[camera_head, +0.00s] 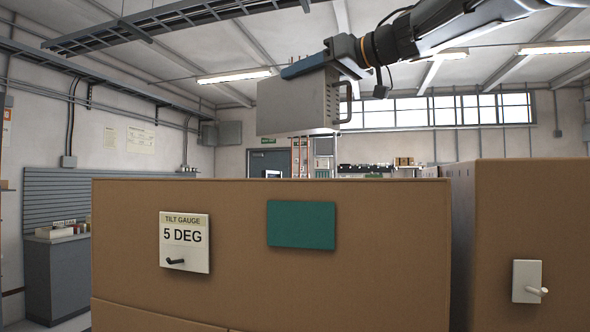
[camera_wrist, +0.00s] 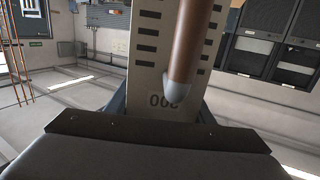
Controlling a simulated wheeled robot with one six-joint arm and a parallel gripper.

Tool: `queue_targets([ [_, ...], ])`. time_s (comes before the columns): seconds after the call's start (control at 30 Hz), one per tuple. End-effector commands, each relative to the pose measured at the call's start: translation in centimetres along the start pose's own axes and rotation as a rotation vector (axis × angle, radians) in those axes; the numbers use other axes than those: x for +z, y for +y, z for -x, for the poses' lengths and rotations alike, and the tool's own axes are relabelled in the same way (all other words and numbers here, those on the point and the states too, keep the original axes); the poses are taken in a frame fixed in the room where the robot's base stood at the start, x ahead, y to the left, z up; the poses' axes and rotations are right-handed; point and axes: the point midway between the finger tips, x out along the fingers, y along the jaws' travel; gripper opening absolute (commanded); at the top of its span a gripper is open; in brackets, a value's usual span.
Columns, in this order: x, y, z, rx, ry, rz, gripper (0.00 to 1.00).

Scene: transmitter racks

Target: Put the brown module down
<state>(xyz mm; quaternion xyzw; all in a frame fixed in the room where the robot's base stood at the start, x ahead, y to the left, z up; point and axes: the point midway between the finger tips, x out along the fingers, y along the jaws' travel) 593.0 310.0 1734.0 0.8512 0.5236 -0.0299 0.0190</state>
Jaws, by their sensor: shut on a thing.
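A grey box-shaped module (camera_head: 297,103) hangs in the air above the brown cabinet, with a curved handle on its right side. In the wrist view its pale slotted face (camera_wrist: 146,60) shows a brown rounded bar (camera_wrist: 187,50) and an upside-down number. The module's main body looks grey; only the bar looks brown. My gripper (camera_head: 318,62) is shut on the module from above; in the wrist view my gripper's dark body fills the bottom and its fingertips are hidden. There is clear air between the module and the cabinet behind which it shows.
A large brown cabinet (camera_head: 350,260) stands in front, with a "TILT GAUGE 5 DEG" plate (camera_head: 184,242) and a green panel (camera_head: 301,224). A second brown cabinet (camera_head: 530,220) with a white switch plate (camera_head: 528,281) stands at right. A grey workbench (camera_head: 58,270) is at left.

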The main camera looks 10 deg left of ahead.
Motion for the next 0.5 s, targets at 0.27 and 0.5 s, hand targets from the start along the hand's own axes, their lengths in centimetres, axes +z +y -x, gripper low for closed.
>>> queue_targets([
  [0.27,3.8,-0.1,-0.2,0.001,0.002,-0.002,0.00],
  [0.5,5.6,0.1,-0.2,0.005,0.003,-0.001,0.00],
])
